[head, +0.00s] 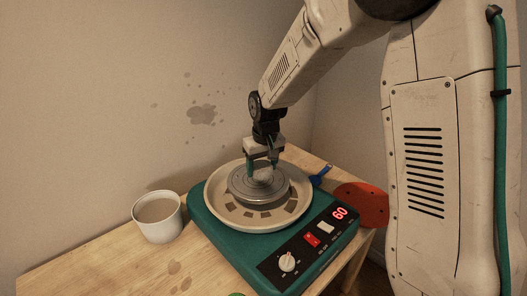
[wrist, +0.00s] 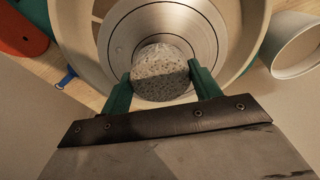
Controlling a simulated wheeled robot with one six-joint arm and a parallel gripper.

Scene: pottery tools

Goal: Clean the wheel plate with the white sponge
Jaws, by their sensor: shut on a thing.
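My gripper (head: 263,165) points down over the middle of the pottery wheel. Its green fingers are shut on a round, pale grey speckled sponge (wrist: 160,73), which also shows as a small pale patch between the fingers in the head view. The wheel plate (head: 240,184) is a round grey metal disc with ring grooves, also seen beneath the sponge in the wrist view (wrist: 197,30). The sponge is over the plate near its centre; I cannot tell whether it touches. It hides part of the plate.
A cream splash pan (head: 214,200) with dark patches surrounds the plate on a green wheel base (head: 222,243), whose red display reads 60. A white cup (head: 158,218) stands left on the wooden table. A blue-handled tool (head: 320,174) and red disc (head: 362,204) are at right.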

